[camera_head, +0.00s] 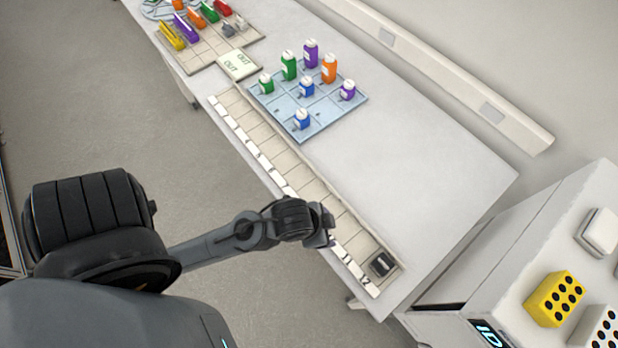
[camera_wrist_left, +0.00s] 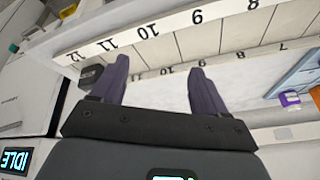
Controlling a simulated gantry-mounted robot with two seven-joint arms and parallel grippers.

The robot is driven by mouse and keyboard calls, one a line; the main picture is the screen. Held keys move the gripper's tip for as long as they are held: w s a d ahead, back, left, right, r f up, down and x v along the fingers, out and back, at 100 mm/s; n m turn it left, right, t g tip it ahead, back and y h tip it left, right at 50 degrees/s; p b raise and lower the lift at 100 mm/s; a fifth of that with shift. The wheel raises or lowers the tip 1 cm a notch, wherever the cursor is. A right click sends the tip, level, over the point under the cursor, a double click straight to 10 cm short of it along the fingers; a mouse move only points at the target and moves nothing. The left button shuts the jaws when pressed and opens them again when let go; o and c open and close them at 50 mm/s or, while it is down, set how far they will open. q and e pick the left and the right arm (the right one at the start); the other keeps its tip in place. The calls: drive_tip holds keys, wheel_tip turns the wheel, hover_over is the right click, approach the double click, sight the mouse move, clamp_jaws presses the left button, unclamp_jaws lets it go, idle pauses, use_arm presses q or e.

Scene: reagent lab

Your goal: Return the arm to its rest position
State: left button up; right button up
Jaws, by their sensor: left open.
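My left gripper (camera_head: 327,232) is at the end of the arm that comes in from the left, above the near edge of the numbered strip (camera_head: 343,222) on the bench. In the left wrist view its two dark fingers (camera_wrist_left: 160,68) are spread apart with nothing between them. A small black block (camera_head: 382,264) sits in the end slot by label 12. The block also shows just beside one finger in the left wrist view (camera_wrist_left: 91,74), apart from the grip. My right gripper is in neither view.
Several coloured bottles stand on a blue gridded mat (camera_head: 323,118) farther along the bench. Beyond it are an OUT card (camera_head: 238,65) and a beige mat (camera_head: 205,52) with coloured racks. A white machine (camera_head: 560,240) bearing a yellow block (camera_head: 554,299) stands at right. The bench's right part is clear.

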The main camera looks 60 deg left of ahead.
use_arm(q)
drive_tip(key=s+a+n, duration=0.2)
drive_tip(key=s+a+n+g, duration=0.1)
drive_tip(key=s, duration=0.1)
drive_tip(key=shift+f, duration=0.25)
